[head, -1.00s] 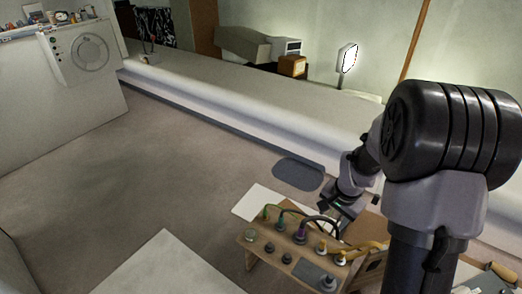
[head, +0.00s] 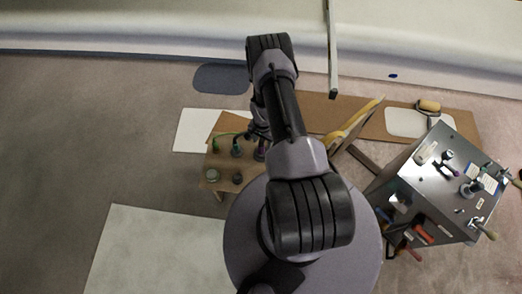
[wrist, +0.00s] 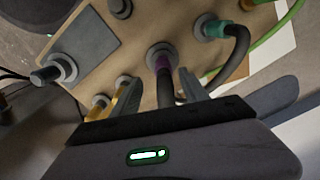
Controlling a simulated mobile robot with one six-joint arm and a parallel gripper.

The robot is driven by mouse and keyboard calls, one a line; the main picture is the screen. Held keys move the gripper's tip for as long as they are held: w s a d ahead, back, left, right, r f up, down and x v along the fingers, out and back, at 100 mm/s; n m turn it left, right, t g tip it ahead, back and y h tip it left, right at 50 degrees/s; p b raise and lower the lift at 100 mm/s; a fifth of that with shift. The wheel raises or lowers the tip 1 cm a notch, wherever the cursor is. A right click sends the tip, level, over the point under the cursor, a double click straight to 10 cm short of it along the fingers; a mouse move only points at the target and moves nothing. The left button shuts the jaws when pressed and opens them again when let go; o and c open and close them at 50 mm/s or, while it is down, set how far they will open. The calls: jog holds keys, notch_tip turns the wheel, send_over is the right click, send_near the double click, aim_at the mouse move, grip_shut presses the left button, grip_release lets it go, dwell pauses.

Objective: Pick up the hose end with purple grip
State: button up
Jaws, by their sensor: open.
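The hose end with purple grip (wrist: 163,64) stands in a round grey socket on a wooden board (wrist: 135,68), its dark hose running back between my fingers. My gripper (wrist: 158,86) is open, with one finger on each side of the purple grip and hose. I cannot tell whether the fingers touch it. In the head view the purple grip (head: 261,149) shows beside my arm, which hides most of my gripper.
A teal-grip hose end (wrist: 214,28) is close on the right in the wrist view, with a green hose (wrist: 278,34) beyond. Yellow hose ends (wrist: 122,98) are on the left. A metal box with tools (head: 431,190) stands right of the board.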

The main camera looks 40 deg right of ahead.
aim_at(261, 146)
jog(key=f+b, duration=0.2)
jog(key=f, duration=0.1)
jog(key=f+b, duration=0.1)
jog(key=f, duration=0.1)
jog(key=shift+w+f, duration=0.25)
jog(key=shift+w, duration=0.05)
jog(key=shift+r, duration=0.15)
grip_shut()
notch_tip(261, 146, up, 4)
jog(key=shift+f+p, duration=0.2)
jog(key=shift+p, duration=1)
jog(key=shift+s+a+r+p, duration=0.1)
jog(key=shift+s+r+p, duration=0.2)
jog(key=shift+s, duration=0.3)
jog(key=s+a+p, duration=0.3)
jog(key=s+p, duration=0.1)
jog(key=s, duration=1)
jog(key=shift+s+a+r+p, duration=0.15)
jog(key=shift+s+r+p, duration=0.1)
jog(key=shift+r+p, duration=0.15)
